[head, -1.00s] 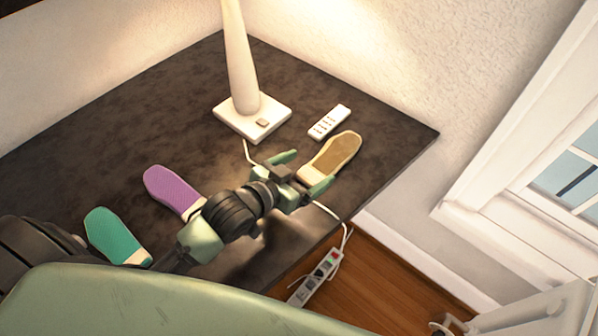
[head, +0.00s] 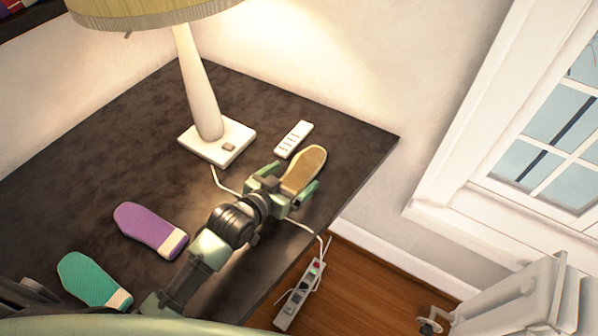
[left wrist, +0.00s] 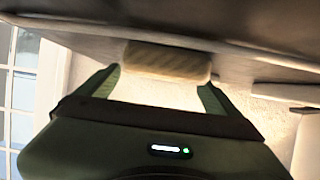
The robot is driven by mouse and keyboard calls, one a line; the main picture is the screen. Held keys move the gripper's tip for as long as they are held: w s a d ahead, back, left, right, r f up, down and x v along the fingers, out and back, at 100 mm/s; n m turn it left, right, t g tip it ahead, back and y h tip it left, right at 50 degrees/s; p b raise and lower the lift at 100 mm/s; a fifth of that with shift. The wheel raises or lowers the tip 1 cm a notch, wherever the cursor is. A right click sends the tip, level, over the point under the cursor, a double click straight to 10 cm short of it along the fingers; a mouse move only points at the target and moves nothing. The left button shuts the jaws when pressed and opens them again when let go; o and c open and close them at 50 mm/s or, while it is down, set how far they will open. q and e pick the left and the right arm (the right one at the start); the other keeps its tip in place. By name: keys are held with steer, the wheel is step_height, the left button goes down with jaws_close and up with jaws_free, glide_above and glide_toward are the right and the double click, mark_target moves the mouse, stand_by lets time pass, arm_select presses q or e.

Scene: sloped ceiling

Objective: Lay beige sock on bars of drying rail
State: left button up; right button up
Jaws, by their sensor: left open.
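The beige sock (head: 306,166) lies on the dark table, toe pointing away, near the right edge. My left gripper (head: 293,178) is open, with one finger on each side of the sock's near end. My right gripper is not in view. I cannot make out a drying rail in these frames.
A purple sock (head: 147,226) and a teal sock (head: 90,279) lie left on the table (head: 90,150). A lamp (head: 200,90) and white remote (head: 293,139) stand beyond. A power strip (head: 298,300) is below the edge.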

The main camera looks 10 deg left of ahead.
mark_target(299, 173)
arm_select(q)
steer(key=shift+x, duration=1.15)
steer(key=shift+r, duration=0.1)
steer(key=c, duration=1.6)
